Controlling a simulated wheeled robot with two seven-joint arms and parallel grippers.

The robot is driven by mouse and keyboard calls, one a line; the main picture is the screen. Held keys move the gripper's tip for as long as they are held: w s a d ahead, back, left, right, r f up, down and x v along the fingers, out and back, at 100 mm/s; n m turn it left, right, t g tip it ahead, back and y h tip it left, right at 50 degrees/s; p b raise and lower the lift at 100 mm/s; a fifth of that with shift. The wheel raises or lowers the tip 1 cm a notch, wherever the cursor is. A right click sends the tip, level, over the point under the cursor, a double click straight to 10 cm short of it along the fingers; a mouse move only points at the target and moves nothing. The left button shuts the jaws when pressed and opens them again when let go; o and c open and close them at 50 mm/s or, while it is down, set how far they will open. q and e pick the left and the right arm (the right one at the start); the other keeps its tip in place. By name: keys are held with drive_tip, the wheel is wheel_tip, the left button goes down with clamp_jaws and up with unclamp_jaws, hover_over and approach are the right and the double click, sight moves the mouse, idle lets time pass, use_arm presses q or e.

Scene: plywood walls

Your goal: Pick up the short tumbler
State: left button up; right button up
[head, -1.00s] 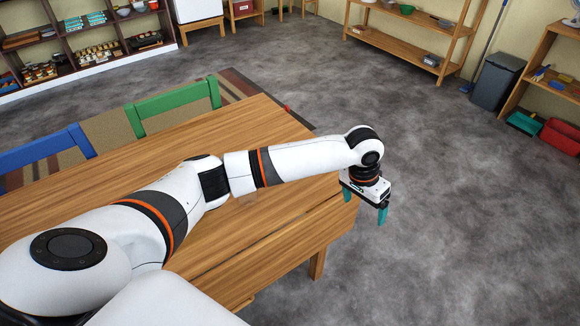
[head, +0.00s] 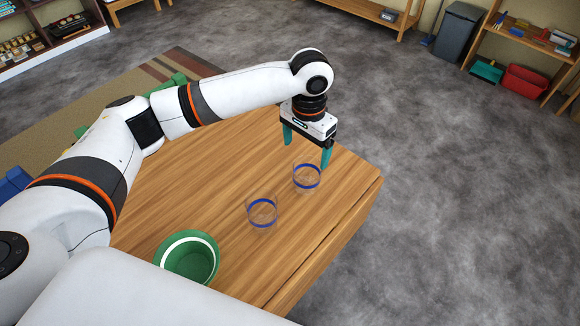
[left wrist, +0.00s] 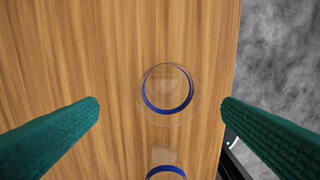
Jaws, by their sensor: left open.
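Two clear glass tumblers with blue bands stand on the wooden table. The farther tumbler (head: 306,186) is near the table's far right corner; the nearer tumbler (head: 262,217) is a little to its left. Which is shorter is hard to tell. My left gripper (head: 306,156) is open and empty, pointing down just above and behind the farther tumbler. In the left wrist view, one tumbler (left wrist: 167,108) shows between the spread teal fingers (left wrist: 161,105), apart from both. The other tumbler (left wrist: 166,170) is cut off at the bottom edge. My right gripper is not in view.
A green bowl with a white rim band (head: 188,258) sits on the table (head: 225,190) left of the nearer tumbler. The table's right edge is close to the tumblers, with open grey floor beyond. A green chair (head: 168,84) stands behind the table.

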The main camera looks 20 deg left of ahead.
sight(307, 166)
use_arm(q)
drive_tip(key=f, duration=0.3)
drive_tip(key=d+f, duration=0.1)
drive_tip(key=f, duration=0.1)
drive_tip(key=shift+s+f, duration=0.15)
drive_tip(key=shift+s, duration=0.05)
drive_tip(key=shift+a+f, duration=0.1)
drive_tip(key=shift+f, duration=0.25)
wheel_tip(307, 166, down, 5)
drive_tip(key=shift+s+r, duration=0.1)
drive_tip(key=shift+f, duration=0.35)
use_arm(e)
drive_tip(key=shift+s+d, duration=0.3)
use_arm(q)
drive_tip(key=shift+c, duration=0.2)
drive_tip(key=shift+r, duration=0.1)
drive_tip(key=c, duration=1)
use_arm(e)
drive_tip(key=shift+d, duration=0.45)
